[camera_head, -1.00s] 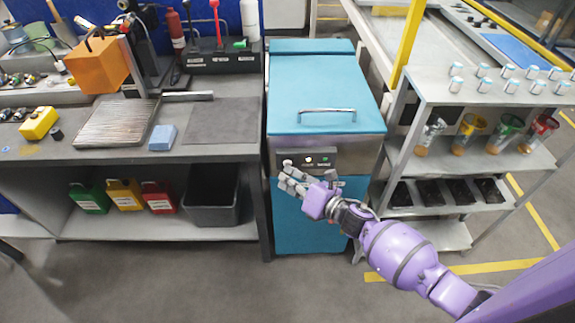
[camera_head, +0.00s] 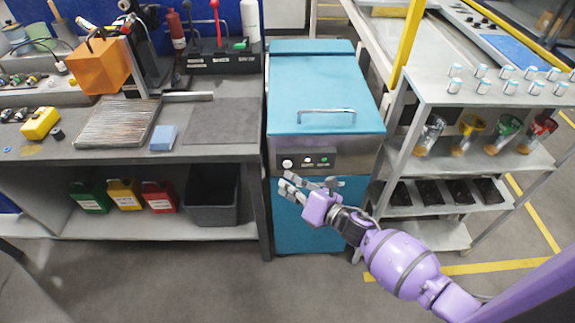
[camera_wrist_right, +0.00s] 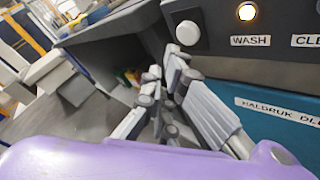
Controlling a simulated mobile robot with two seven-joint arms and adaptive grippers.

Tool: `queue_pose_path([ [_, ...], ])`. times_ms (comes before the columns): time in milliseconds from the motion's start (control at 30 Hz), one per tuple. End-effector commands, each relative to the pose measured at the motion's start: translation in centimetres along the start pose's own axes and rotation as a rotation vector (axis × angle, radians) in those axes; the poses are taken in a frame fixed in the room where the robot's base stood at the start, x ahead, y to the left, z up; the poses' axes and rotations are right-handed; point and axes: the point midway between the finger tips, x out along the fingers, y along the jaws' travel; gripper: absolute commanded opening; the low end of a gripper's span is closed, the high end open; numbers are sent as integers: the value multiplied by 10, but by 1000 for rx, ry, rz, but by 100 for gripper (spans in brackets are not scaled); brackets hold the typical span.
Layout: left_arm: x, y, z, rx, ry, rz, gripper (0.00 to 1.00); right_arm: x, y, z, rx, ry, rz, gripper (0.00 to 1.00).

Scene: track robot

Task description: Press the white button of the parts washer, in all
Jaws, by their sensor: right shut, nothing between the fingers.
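The parts washer (camera_head: 325,90) is a teal cabinet with a handled lid and a dark control panel on its front. Its round white button (camera_head: 287,163) is at the panel's left end, and it also shows in the right wrist view (camera_wrist_right: 188,32). Beside it, the lamp (camera_wrist_right: 246,11) over the WASH label glows amber. My right gripper (camera_head: 287,182) is shut and empty, just below the button in the head picture. In the right wrist view its fingers (camera_wrist_right: 163,80) are below and left of the button, apart from it. My left gripper is not in view.
A grey workbench (camera_head: 90,165) with bins below stands left of the washer. A metal shelf rack (camera_head: 480,90) with cups and black trays stands close on the right. The floor (camera_head: 200,285) in front is clear.

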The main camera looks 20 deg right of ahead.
Motion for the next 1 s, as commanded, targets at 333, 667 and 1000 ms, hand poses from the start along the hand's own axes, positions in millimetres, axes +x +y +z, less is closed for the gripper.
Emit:
queue_pose_path([
  [333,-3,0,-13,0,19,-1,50,-25,19,-16,0,-2,1,0],
  [667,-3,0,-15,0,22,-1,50,-31,23,-22,0,-1,0,0],
  [1000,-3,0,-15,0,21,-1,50,-30,22,-22,0,-1,0,0],
])
